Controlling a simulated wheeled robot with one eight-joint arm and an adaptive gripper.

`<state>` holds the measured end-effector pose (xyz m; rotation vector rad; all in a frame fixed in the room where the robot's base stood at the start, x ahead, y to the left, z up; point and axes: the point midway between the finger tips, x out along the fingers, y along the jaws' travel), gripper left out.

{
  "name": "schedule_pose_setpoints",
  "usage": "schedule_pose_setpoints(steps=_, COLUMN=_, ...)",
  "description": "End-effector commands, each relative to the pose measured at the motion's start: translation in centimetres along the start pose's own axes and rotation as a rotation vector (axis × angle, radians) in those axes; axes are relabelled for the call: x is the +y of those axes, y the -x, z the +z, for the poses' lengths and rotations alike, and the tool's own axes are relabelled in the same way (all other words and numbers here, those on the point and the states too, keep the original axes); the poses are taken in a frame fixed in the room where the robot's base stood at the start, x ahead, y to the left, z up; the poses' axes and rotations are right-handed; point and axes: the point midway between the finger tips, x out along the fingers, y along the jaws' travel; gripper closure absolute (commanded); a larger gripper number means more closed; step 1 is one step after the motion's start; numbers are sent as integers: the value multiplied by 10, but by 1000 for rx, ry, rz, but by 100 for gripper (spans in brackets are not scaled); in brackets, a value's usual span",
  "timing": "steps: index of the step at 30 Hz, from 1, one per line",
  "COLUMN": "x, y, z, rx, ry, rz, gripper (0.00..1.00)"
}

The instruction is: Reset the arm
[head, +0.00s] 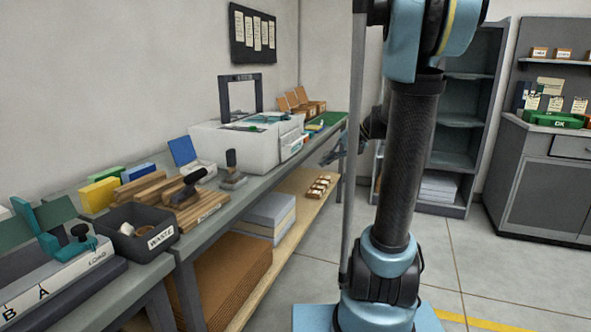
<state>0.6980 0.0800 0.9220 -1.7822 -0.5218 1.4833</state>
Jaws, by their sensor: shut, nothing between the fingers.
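My arm rises from its blue base at the right of centre, with a dark upright link and blue joints at the top. My gripper (333,156) shows small and partly hidden behind the thin grey post, near the far end of the long bench (233,196). It is shut and holds nothing. It appears apart from the bench things, though its exact distance from the bench edge is hard to tell.
The bench along the left wall carries a white machine (240,147), a waste bin (137,232), wooden blocks and a labelled fixture (60,275). A grey shelf unit (462,120) and cabinet (540,185) stand behind. Floor between is clear.

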Motion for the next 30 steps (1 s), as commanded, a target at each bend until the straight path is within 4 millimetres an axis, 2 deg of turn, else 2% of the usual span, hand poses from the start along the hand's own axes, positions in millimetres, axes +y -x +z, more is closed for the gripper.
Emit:
schedule_pose_setpoints(steps=1, x=4, y=-2, z=17, rx=-5, ry=12, rz=35, gripper=100)
schedule_pose_setpoints(steps=3, x=13, y=-3, z=36, rx=-8, ry=27, rz=87, gripper=100)
schedule_pose_setpoints(steps=8, x=35, y=-4, z=79, rx=-13, ry=66, rz=204, gripper=100)
schedule_pose_setpoints(steps=15, x=76, y=-2, z=137, rx=-17, ry=132, rz=377, gripper=100)
schedule_pose_setpoints(steps=24, x=138, y=6, z=197, rx=-13, ry=230, rz=591, gripper=100)
schedule_pose_setpoints(steps=30, x=179, y=12, z=225, rx=-5, ry=299, rz=720, gripper=100)
